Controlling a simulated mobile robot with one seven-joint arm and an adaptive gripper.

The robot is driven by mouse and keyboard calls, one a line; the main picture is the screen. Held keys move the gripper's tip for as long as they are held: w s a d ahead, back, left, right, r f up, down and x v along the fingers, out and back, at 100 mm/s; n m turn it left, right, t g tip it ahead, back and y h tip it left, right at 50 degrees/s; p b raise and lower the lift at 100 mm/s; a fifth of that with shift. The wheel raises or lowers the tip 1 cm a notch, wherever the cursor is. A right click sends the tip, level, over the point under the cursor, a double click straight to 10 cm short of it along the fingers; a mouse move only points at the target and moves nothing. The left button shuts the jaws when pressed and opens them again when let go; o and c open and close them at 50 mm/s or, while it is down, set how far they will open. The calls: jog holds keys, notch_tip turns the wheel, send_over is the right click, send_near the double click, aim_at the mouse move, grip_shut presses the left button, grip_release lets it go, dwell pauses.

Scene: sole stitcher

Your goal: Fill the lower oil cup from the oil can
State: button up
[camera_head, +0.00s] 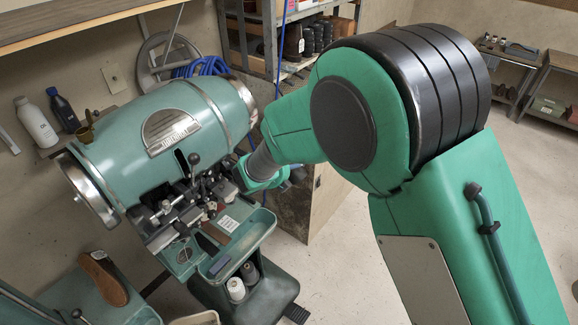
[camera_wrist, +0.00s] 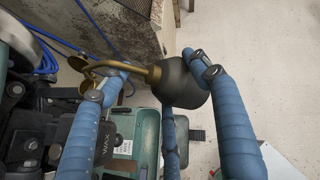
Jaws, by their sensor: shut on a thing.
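In the wrist view, my gripper (camera_wrist: 153,68) has its blue fingers closed around the oil can (camera_wrist: 182,84), a dark rounded body with a bent brass spout. The can looks tilted, and its spout points left toward the machine. Small brass parts (camera_wrist: 87,88) by the spout's end look like the lower oil cup, partly hidden behind a finger. I cannot tell whether the spout touches them. In the head view, the green stitching machine (camera_head: 165,115) stands at left. My wrist is at its right side, and the can and lower cup are hidden there. Another brass cup (camera_head: 85,135) sits at the machine's left end.
A white bottle (camera_head: 36,122) and a dark bottle (camera_head: 63,110) stand behind the machine. Levers and clamps (camera_head: 190,190) crowd its front. A shelf (camera_head: 310,30) is behind; open floor lies at right.

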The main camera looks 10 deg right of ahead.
jog(key=shift+w+a+r+n+g+h+p, duration=0.7)
jog(key=shift+w+a+p, duration=0.25)
jog(key=shift+p, duration=3.7)
jog(key=shift+w+a+r+n+g+h+p, duration=0.3)
jog(key=shift+w+a+g, duration=0.2)
jog(key=shift+w+a, duration=0.15)
jog(key=shift+d+r, duration=0.1)
jog(key=shift+d, duration=0.05)
jog(key=shift+w+d+r+b, duration=0.1)
jog(key=shift+d+r+b, duration=0.2)
jog(key=shift+d+r, duration=0.3)
jog(key=d+r+m+t+b, duration=0.1)
jog(key=d+r+m+t+y, duration=0.1)
jog(key=d+r, duration=0.1)
jog(key=d+r+m+y+b, duration=0.1)
jog(key=r, duration=0.1)
jog(key=shift+s+d+t+b, duration=0.35)
jog(key=shift+s+t, duration=0.05)
jog(key=shift+s+d+r+m+t+y+b, duration=0.3)
jog(key=shift+s+d+r+m+t+b, duration=0.15)
jog(key=shift+s+r+m+t, duration=0.3)
jog(key=shift+s+d+r+m+t+y+b, duration=0.1)
jog(key=shift+s+m+t+y+b, duration=0.3)
jog(key=shift+s, duration=0.5)
jog(key=shift+s+r+m+t+y+b, duration=0.15)
jog(key=shift+s+m+t+y+b, duration=0.2)
jog(key=shift+s+t, duration=0.4)
jog(key=shift+s+d+r+m+t+y+b, duration=0.15)
jog(key=shift+s+t+y+b, duration=0.3)
jog(key=shift+s, duration=0.55)
